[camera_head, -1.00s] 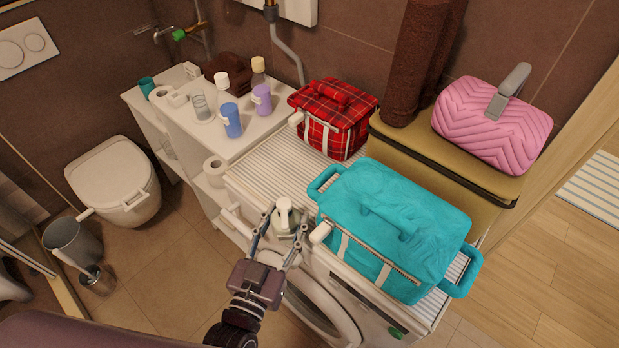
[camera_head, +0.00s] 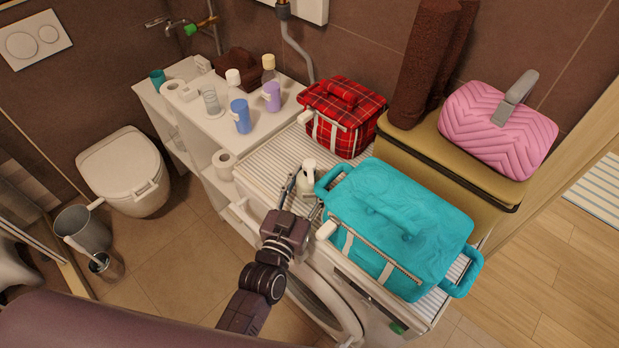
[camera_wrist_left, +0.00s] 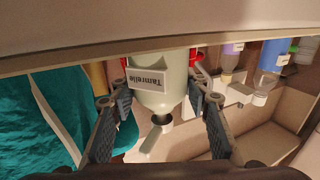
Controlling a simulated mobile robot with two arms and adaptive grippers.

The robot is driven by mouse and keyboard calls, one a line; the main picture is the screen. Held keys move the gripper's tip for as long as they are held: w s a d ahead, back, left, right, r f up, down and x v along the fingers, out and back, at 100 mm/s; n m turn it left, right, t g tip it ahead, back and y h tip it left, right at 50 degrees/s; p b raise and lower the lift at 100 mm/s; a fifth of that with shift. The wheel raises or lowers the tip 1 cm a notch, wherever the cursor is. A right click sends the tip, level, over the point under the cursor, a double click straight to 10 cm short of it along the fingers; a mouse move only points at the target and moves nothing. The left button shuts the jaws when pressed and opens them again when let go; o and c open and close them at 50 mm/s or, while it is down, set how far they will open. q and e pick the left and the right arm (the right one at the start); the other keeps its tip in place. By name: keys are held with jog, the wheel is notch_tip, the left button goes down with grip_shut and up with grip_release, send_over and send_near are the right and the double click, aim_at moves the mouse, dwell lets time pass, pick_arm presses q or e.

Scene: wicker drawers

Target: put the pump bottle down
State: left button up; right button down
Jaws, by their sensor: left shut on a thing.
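The pump bottle is pale grey-green with a white pump head (camera_head: 308,166). My left gripper (camera_head: 304,196) is shut on it and holds it upright at the front of the striped top (camera_head: 268,168) of the washing machine. Whether its base touches the top is hidden. In the left wrist view, which is upside down, the bottle (camera_wrist_left: 165,82) with its label "Tamrelle" is between the two fingers (camera_wrist_left: 160,100) of my left gripper. My right gripper is not in view.
A teal bag (camera_head: 400,215) stands close to the right of the bottle. A red plaid bag (camera_head: 342,118) is behind it. A white shelf (camera_head: 215,130) with several bottles stands left. Striped surface is free between the shelf and the bags.

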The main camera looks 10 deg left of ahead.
pick_arm(q)
jog(key=shift+r, duration=0.1)
jog(key=o, duration=1.2)
jog(key=shift+f, duration=0.25)
